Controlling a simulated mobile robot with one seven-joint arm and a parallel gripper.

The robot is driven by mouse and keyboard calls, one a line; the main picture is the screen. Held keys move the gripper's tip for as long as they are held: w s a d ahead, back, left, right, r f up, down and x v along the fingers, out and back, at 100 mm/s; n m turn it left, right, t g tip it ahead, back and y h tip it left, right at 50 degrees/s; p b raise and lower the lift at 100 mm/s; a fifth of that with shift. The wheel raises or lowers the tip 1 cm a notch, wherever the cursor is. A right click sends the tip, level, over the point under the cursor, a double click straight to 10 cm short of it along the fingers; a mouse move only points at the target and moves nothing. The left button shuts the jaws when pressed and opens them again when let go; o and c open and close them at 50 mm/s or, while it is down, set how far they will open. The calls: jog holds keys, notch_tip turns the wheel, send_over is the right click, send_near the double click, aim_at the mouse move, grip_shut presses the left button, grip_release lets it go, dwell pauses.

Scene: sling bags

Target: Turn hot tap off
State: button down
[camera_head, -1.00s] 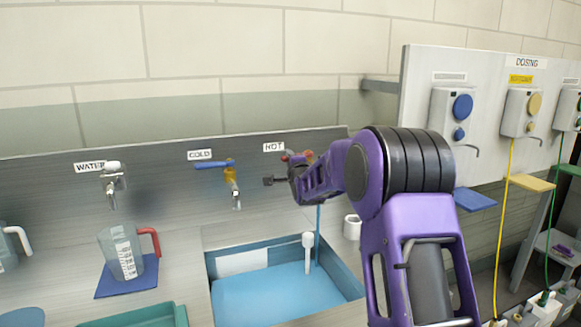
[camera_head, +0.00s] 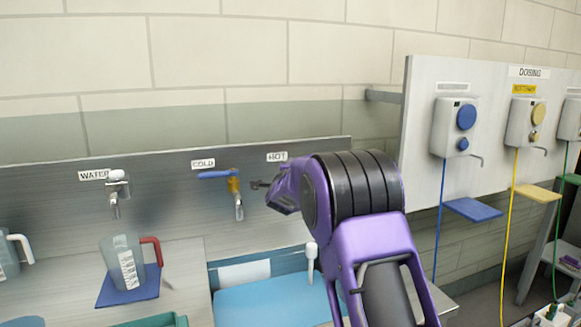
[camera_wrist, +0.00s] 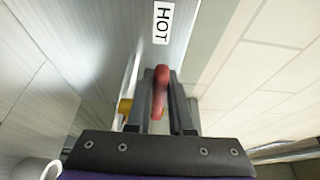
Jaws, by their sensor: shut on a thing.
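The hot tap's red lever (camera_wrist: 161,88) lies between the two dark fingers of my gripper (camera_wrist: 162,80) in the wrist view, and the gripper is shut on it. A yellow part (camera_wrist: 125,106) shows beside the left finger, likely the tap's body. The HOT label (camera_wrist: 162,22) is just beyond the fingertips. It also shows in the head view (camera_head: 277,157), above my purple arm.
The cold tap (camera_head: 236,190) with a blue lever stands close left of my arm. The water tap (camera_head: 116,190) and a red-handled jug (camera_head: 125,264) are further left. The blue sink (camera_head: 265,300) lies below. The dosing board (camera_head: 425,145) stands to the right.

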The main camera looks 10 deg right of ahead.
jog(key=c, duration=0.8)
grip_release()
jog(key=b+v, duration=0.1)
jog(key=v, duration=1.6)
jog(key=shift+s, duration=0.2)
